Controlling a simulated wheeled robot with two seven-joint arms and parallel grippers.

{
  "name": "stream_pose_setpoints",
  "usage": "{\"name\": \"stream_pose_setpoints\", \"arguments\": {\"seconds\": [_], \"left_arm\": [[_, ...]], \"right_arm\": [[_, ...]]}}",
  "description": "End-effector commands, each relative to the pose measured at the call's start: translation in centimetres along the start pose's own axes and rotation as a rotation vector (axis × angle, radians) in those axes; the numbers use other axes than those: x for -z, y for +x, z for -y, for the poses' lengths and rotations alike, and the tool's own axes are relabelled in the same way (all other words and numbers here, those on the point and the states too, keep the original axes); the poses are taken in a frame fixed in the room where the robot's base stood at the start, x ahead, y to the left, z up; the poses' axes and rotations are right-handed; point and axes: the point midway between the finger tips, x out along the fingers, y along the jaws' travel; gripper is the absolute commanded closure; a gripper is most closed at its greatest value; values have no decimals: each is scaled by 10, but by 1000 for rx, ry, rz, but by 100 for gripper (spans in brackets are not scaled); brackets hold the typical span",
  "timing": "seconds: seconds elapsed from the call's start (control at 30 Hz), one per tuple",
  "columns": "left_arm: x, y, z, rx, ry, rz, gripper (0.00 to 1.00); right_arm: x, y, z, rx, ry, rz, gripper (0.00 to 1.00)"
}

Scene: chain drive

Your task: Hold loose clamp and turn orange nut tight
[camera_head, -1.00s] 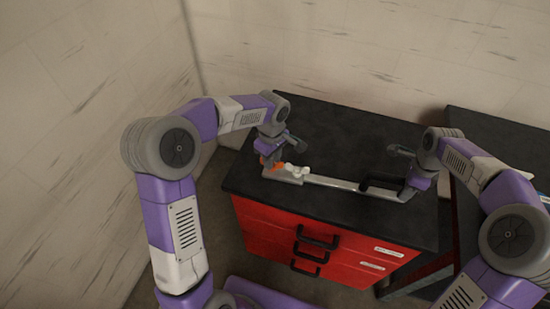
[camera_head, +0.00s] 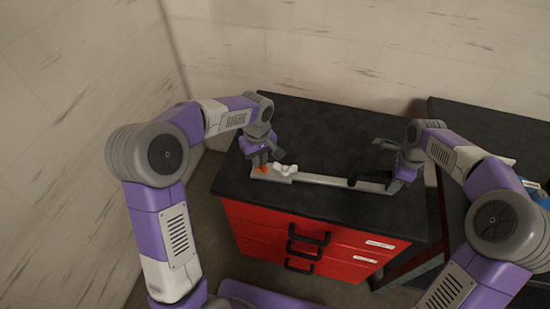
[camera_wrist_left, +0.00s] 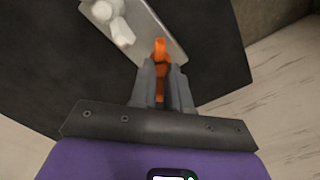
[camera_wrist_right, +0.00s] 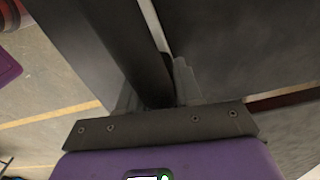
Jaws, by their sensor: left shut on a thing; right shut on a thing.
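The orange nut (camera_head: 263,169) sits at the left end of the long metal bar (camera_head: 325,180). My left gripper (camera_head: 262,161) is over it, and the left wrist view shows the fingers closed around the orange nut (camera_wrist_left: 160,52). White rounded parts (camera_head: 286,168) sit on the bar's plate beside the nut. The black clamp (camera_head: 368,177) is at the bar's right end. My right gripper (camera_head: 400,182) is there, shut on a dark piece (camera_wrist_right: 150,60) that looks like the clamp; the fingers are partly hidden in both views.
The bar lies on the black top of a red drawer cabinet (camera_head: 255,228) with black handles. Free black surface lies behind the bar. Another dark bench (camera_head: 490,130) stands at the right, with a blue object (camera_head: 534,188) on it. A wall closes off the back and left.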

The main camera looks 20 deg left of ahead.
Motion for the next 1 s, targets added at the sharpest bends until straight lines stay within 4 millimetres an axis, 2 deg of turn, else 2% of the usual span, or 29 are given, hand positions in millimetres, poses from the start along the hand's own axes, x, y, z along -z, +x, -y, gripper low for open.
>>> {"name": "stream_pose_setpoints", "arguments": {"seconds": [1.0], "left_arm": [[1,-1,0,0,966,-1,100]], "right_arm": [[2,0,0,1,4,-3,100]]}}
